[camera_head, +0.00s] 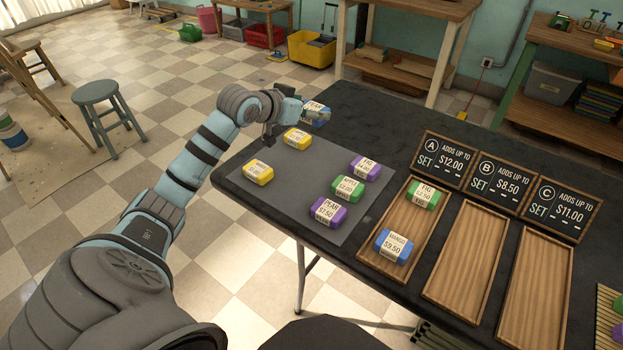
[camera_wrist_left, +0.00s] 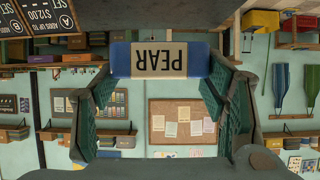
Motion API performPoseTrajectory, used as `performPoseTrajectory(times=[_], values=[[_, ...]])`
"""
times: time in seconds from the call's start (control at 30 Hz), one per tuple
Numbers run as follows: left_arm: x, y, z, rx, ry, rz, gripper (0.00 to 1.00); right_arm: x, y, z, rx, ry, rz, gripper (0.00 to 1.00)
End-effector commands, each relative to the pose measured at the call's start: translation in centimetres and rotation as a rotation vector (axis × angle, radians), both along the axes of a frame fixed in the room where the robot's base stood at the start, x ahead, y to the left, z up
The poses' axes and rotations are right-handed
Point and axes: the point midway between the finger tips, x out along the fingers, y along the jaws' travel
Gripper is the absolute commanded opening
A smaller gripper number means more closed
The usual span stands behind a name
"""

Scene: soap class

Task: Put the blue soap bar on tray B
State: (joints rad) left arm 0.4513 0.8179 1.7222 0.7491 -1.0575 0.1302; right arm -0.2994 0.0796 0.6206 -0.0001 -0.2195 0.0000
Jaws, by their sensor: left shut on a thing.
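My left gripper (camera_head: 292,112) is shut on a blue soap bar (camera_head: 317,116) above the far left part of the dark table. In the left wrist view the blue bar (camera_wrist_left: 160,60) sits between the two fingers and its label reads PEAR, upside down. Tray B (camera_head: 465,260), the middle wooden tray under sign B (camera_head: 498,181), is empty. It lies well to the right of my left gripper. Another blue soap bar (camera_head: 393,247), labelled MANGO, lies on tray A (camera_head: 405,215). My right gripper is not in view.
A green bar (camera_head: 422,195) lies on tray A. Tray C (camera_head: 535,290) is empty. On the grey mat (camera_head: 285,190) lie yellow bars (camera_head: 258,172), purple bars (camera_head: 327,211) and a green bar (camera_head: 347,189). Signs A, B and C stand behind the trays.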

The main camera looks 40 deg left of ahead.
Motion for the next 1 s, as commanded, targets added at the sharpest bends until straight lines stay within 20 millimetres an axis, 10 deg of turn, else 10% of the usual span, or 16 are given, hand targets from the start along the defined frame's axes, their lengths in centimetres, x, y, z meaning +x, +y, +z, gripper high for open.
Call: performPoseTrajectory(times=[0.4,0.73,1.0], values=[[0.0,-0.1,-14.1,0.0,0.002,-0.001,0.35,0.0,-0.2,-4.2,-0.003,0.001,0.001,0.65],[0.0,-0.2,-19.2,0.001,0.001,-0.003,0.35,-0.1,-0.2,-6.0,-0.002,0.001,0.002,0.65],[0.0,-0.1,-19.2,0.002,0.0,-0.003,0.35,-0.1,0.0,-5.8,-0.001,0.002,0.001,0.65]])
